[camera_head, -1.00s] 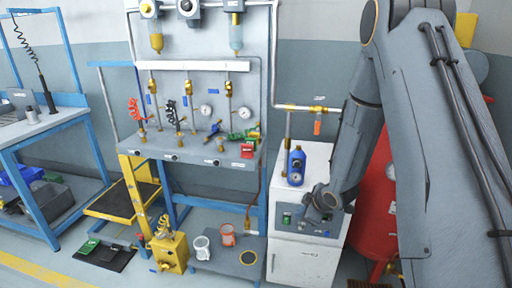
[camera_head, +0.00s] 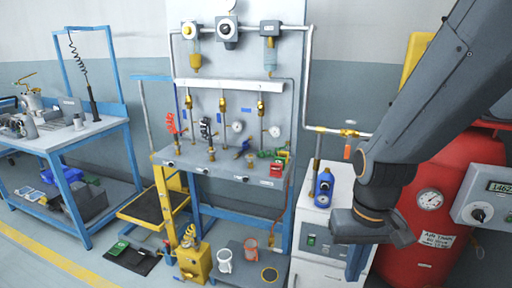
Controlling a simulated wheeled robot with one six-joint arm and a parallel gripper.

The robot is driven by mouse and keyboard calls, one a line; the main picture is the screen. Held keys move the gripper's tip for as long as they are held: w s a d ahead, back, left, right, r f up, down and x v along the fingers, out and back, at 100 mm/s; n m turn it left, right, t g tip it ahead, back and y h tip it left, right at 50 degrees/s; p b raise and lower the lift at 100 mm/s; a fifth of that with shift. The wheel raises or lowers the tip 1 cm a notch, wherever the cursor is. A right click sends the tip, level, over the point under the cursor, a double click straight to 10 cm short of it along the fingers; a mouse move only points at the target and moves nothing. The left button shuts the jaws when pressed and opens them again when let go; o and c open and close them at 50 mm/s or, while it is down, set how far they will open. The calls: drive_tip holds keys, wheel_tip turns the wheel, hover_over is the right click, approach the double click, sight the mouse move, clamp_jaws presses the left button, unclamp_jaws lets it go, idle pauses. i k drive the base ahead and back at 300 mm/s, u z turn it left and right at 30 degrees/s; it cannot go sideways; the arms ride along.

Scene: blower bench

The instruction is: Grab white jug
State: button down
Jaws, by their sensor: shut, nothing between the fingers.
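The white jug (camera_head: 224,261) stands upright on a low dark grey platform (camera_head: 243,275) at the bottom centre, its open top facing up. An orange jug (camera_head: 251,247) stands close to its right. My gripper (camera_head: 356,268) hangs below my wrist at the right, in front of the white cabinet and the red tank. It is shut and empty, well to the right of the white jug and apart from it.
A yellow canister (camera_head: 195,262) stands close left of the white jug. A blue bottle (camera_head: 324,188) is on the white cabinet (camera_head: 312,222) near my wrist. The red tank (camera_head: 421,240) is at the right. The fitting bench (camera_head: 225,170) stands behind the platform.

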sight(224, 257)
drive_tip(key=k, duration=0.65)
drive_tip(key=u, duration=0.7)
drive_tip(key=i, duration=1.25)
drive_tip(key=z, duration=0.1)
